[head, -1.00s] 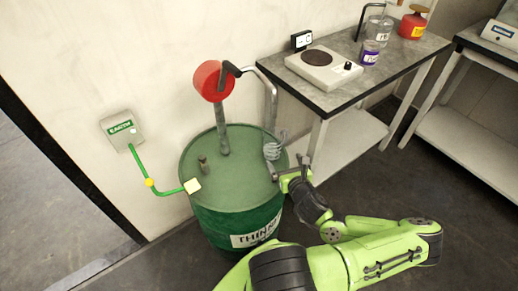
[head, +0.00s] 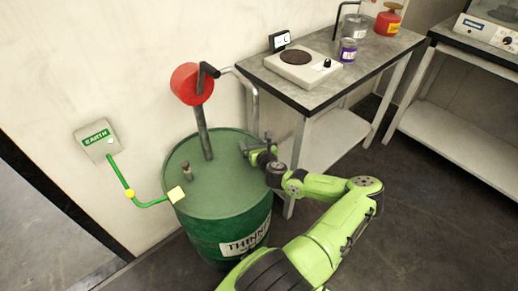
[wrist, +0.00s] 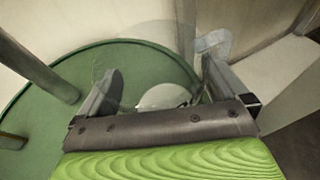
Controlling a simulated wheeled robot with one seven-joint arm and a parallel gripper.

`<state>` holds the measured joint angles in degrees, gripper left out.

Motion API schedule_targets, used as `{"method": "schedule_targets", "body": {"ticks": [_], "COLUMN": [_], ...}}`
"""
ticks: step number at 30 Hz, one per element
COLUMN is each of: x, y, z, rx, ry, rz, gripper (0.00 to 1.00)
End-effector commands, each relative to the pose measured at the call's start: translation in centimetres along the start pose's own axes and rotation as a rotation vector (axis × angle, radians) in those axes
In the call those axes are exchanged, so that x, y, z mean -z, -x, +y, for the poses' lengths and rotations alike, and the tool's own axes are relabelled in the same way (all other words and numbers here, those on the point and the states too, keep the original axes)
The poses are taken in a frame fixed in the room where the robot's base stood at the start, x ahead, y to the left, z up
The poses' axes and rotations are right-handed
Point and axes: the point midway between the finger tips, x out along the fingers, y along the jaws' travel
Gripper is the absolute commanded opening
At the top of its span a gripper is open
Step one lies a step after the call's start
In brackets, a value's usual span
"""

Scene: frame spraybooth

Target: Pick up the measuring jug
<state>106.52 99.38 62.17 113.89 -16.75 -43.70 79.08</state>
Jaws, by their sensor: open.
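In the head view the jug is mostly hidden by or blends with my gripper (head: 254,149), which is low over the drum top. My gripper (wrist: 160,72) is open, with a finger on either side of the jug. The glass is too faint to tell whether either finger touches it.
A red-headed drum pump (head: 192,84) rises from the drum. A green earth cable (head: 123,180) with a clamp reaches the rim.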

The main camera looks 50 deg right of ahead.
Motion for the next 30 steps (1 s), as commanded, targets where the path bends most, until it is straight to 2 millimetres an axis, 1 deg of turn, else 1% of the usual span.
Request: {"method": "schedule_targets", "body": {"ticks": [4, 5, 6, 15, 20, 23, 26, 27, 30], "x": [-0.1, -0.1, -0.1, -0.1, -0.1, -0.8, -3.0, -4.1, -6.7], "y": [0.1, 0.1, 0.1, 0.1, 0.1, 0.3, 1.0, 1.3, 2.1], "z": [0.0, 0.0, 0.0, 0.0, 0.0, 0.0, 0.1, 0.0, 0.1], "rx": [-0.001, -0.001, -0.001, -0.001, -0.001, -0.002, -0.003, -0.002, -0.002], "ry": [0.0, 0.0, 0.0, 0.001, 0.001, 0.001, 0.004, 0.006, 0.006], "rz": [0.0, 0.0, 0.0, 0.0, -0.001, -0.002, -0.003, -0.004, -0.003], "gripper": [1.0, 0.97, 0.91, 0.46, 0.46, 0.46, 0.46, 0.46, 0.46]}}
